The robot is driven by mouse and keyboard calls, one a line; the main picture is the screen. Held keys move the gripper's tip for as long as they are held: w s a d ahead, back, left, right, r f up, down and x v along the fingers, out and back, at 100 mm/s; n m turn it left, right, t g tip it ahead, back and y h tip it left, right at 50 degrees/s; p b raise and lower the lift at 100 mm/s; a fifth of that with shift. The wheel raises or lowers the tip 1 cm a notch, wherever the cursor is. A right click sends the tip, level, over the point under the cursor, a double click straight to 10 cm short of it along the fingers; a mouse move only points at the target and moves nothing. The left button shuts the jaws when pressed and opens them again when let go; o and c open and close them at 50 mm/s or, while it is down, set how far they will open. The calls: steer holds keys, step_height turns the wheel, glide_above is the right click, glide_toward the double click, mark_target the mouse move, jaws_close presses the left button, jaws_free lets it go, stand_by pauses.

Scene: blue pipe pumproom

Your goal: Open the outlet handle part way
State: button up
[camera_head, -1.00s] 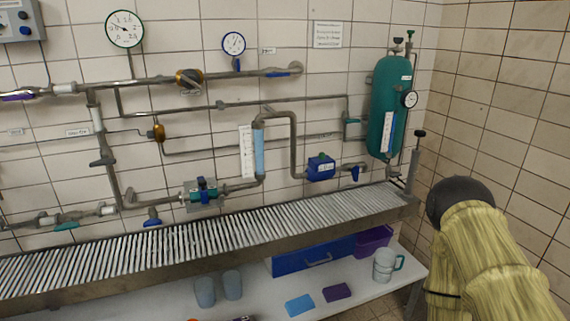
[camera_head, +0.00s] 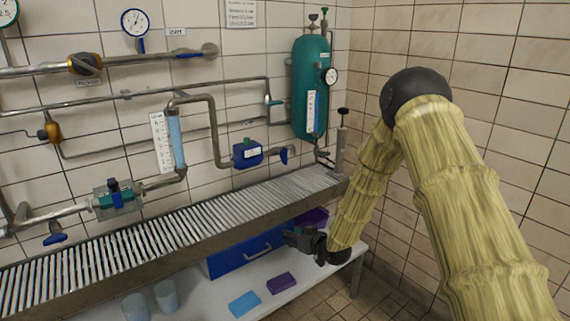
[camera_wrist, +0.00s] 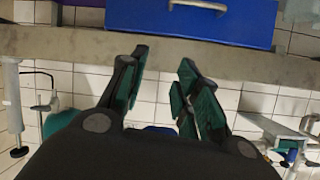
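Several blue lever handles show in the head view, and I cannot read which one is marked as the outlet. One blue handle (camera_head: 284,155) is right of the blue box-shaped pipe unit (camera_head: 247,153). Another blue handle (camera_head: 190,54) lies along the upper pipe's right end, under a small label (camera_head: 176,31). A third blue handle (camera_head: 55,238) hangs at the lower left. My gripper (camera_head: 292,237) is in front of the grated bench, below its front edge and away from every handle. In the wrist view my gripper (camera_wrist: 163,60) is open, with nothing between its fingers.
The grated bench (camera_head: 150,240) runs along the wall below the pipes. A blue drawer (camera_head: 228,262) is under it, close to my gripper. A green tank (camera_head: 308,75) stands in the corner. Cups (camera_head: 166,296) and a light-blue block (camera_head: 244,304) are on the lower shelf.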

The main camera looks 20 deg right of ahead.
steer(key=w+d+r+n+t+y+b, duration=0.1)
steer(key=w+d+r+t, duration=0.25)
steer(key=w+r, duration=0.6)
steer(key=n+y+b, duration=0.1)
glide_toward(285, 164)
step_height(285, 164, up, 3)
steer(key=shift+t, duration=0.45)
steer(key=x, duration=1)
steer(key=shift+w, duration=0.4)
jaws_close()
